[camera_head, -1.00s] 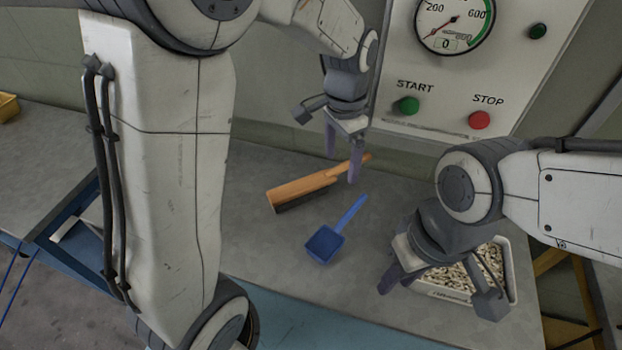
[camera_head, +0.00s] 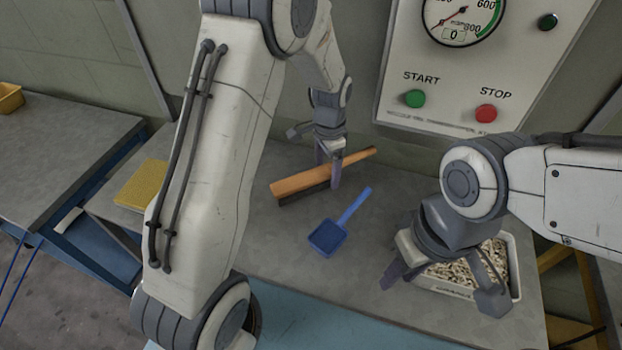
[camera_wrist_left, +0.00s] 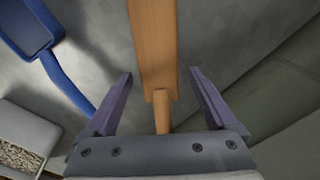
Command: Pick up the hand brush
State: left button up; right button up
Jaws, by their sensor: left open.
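The hand brush (camera_head: 300,184) lies on the grey bench, with an orange-brown wooden body, dark bristles on its near side and a thin handle pointing right and back. My left gripper (camera_head: 328,170) is over the brush where body and handle meet. In the left wrist view the brush (camera_wrist_left: 154,45) runs between the two fingers of my left gripper (camera_wrist_left: 160,92), which are open with a gap on each side. My right gripper (camera_head: 398,262) hangs above the bench's front right, beside a white tray; its fingers overlap, so its opening is unclear.
A blue scoop (camera_head: 328,238) lies just in front of the brush. The white tray (camera_head: 447,290) of pale pellets is at the right. A yellow sponge-like block (camera_head: 142,184) lies at the left. A panel with a gauge and START and STOP buttons (camera_head: 450,75) stands behind.

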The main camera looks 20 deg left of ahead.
pick_arm(q)
jog(key=shift+f, duration=0.4)
grip_shut()
jog(key=shift+r, duration=0.2)
jog(key=shift+r, duration=0.3)
jog(key=shift+s+a+r+b, duration=0.1)
jog(key=shift+a+b, duration=0.2)
jog(key=s+a, duration=0.1)
jog(key=a, duration=0.2)
jog(key=s+a+b, duration=0.1)
jog(key=s+a, duration=0.1)
jog(key=a, duration=0.2)
jog(key=s+a+b, duration=0.1)
jog(key=a, duration=0.3)
jog(key=shift+s+a, duration=0.2)
jog(key=shift+s, duration=0.2)
notch_tip(320, 180, up, 14)
jog(key=shift+p, duration=0.3)
